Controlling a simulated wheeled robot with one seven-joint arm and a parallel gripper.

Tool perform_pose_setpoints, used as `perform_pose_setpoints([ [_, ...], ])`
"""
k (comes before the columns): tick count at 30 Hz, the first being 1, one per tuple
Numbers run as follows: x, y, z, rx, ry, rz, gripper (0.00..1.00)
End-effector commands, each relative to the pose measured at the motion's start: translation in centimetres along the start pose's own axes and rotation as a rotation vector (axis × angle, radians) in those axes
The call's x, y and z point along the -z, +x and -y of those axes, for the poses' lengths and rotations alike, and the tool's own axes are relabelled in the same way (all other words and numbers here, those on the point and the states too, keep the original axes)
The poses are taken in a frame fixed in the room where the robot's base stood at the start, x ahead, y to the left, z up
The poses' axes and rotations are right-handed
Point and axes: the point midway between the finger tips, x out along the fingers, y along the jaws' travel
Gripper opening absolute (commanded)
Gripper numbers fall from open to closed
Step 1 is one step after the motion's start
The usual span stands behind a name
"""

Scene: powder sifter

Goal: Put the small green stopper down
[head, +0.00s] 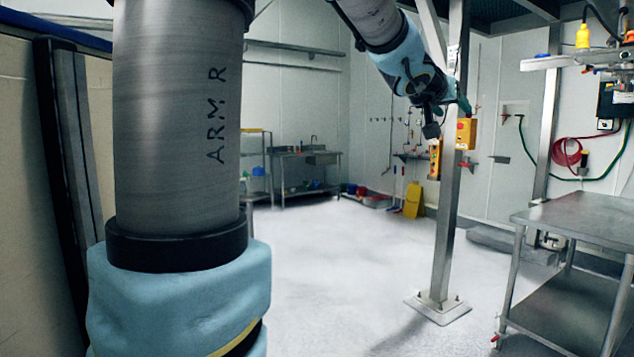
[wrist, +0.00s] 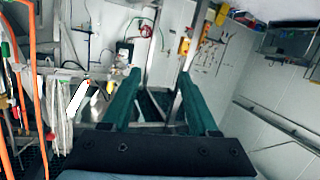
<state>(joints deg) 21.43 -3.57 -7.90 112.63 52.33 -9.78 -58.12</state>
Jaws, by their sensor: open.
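I cannot make out the small green stopper in either view. In the wrist view, my gripper (wrist: 159,74) has its two green fingers spread apart, with nothing seen between them. In the head view, my gripper (head: 462,102) is at the upper middle right, small and partly hidden by my wrist. It appears in front of or beside the steel post (head: 449,190); how far apart they are I cannot tell.
A yellow control box (head: 466,134) is on the post. A steel table (head: 588,218) with a lower shelf stands at the right. A sink bench (head: 305,160) and a yellow floor sign (head: 413,200) are at the back. The middle floor is clear.

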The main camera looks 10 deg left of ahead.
Motion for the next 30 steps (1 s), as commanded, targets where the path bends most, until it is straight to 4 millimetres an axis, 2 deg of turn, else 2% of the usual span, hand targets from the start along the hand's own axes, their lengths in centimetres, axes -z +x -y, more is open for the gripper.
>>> perform_pose_setpoints([
  [1, -2.9, -0.1, 2.9, 0.071, -0.012, 0.058, 0.6],
  [5, -10.3, -1.4, 9.1, 0.226, -0.032, 0.22, 0.6],
  [6, -12.7, -2.2, 10.8, 0.269, -0.039, 0.275, 0.6],
  [8, -16.3, -3.6, 13.0, 0.326, -0.054, 0.363, 0.6],
  [12, -24.9, -8.2, 16.9, 0.433, -0.102, 0.587, 0.6],
  [15, -30.8, -12.3, 18.2, 0.478, -0.15, 0.757, 0.6],
  [18, -35.7, -16.4, 18.3, 0.494, -0.207, 0.912, 0.6],
  [21, -39.1, -19.7, 17.6, 0.487, -0.259, 1.029, 0.6],
  [25, -41.5, -22.2, 16.7, 0.472, -0.306, 1.116, 0.6],
  [30, -42.3, -23.0, 16.3, 0.463, -0.321, 1.144, 0.6],
])
